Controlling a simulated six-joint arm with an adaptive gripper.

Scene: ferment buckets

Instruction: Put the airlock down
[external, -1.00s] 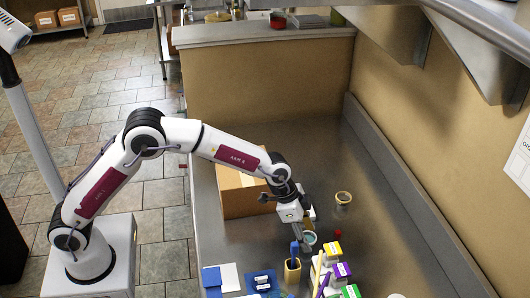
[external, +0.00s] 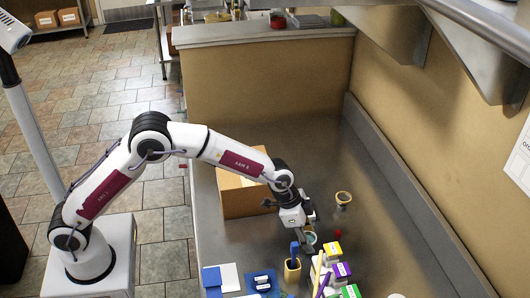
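My gripper (external: 306,234) points down, low over the steel counter, behind the yellow brush holder. A small round cup-like thing with a teal inside (external: 310,239) shows right at my fingertips. I cannot tell whether the fingers hold it or are only beside it. No airlock can be picked out for certain; anything between the fingers is too small and partly hidden. A small red piece (external: 337,233) lies on the counter just right of my gripper.
A cardboard box (external: 240,196) stands close to the left of my wrist. In front are a yellow holder with a blue brush (external: 292,270), several small coloured boxes (external: 342,271), a blue pad (external: 262,282) and a blue-and-white cloth (external: 221,279). The counter behind is clear.

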